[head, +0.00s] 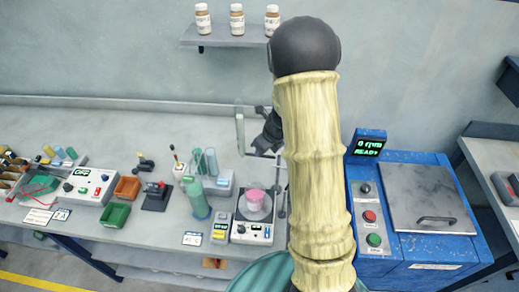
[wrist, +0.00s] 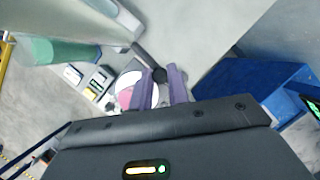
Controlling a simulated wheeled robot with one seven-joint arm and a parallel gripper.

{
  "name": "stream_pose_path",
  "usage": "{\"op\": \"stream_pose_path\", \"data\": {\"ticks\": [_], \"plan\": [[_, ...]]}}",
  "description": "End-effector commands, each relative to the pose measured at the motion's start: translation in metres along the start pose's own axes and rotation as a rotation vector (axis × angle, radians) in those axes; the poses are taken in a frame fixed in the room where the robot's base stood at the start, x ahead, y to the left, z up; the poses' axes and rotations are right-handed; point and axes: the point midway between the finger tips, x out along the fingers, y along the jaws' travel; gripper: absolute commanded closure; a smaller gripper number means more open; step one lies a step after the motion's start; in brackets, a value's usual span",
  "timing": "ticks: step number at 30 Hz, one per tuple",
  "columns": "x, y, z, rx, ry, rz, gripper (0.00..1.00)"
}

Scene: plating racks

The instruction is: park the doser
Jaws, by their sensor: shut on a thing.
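The doser (head: 240,130) looks like an upright, pale translucent tube on a thin arm. In the head view it stands above and slightly left of the beaker of pink liquid (head: 257,200) on a white stirrer (head: 252,230). My gripper (head: 262,142) is right of the tube, partly hidden behind my arm. In the wrist view my gripper (wrist: 162,84) has its fingers close together around a small dark knob (wrist: 160,75), apparently part of the doser arm. The pink beaker (wrist: 125,97) shows beyond the fingers, partly covered by them.
A blue machine (head: 400,240) with a metal lid and a small display (head: 369,144) is to the right. A shelf with jars (head: 237,18) is above. Bins and a control box (head: 85,187) lie further left.

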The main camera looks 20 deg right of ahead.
Motion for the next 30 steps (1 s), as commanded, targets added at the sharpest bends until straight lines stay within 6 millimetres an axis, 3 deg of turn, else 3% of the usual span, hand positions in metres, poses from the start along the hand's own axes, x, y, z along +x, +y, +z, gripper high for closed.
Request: {"op": "stream_pose_path", "data": {"ticks": [6, 7, 10, 22, 30], "plan": [[-0.001, -0.002, 0.002, 0.002, -0.004, -0.005, 1.00], [-0.001, -0.002, 0.002, 0.002, -0.004, -0.005, 0.79], [-0.001, -0.001, 0.002, 0.001, -0.003, -0.004, 0.61], [-0.007, 0.000, 0.002, -0.002, -0.002, -0.002, 0.61], [-0.049, 0.000, 0.003, -0.005, -0.005, -0.004, 0.61]]}}
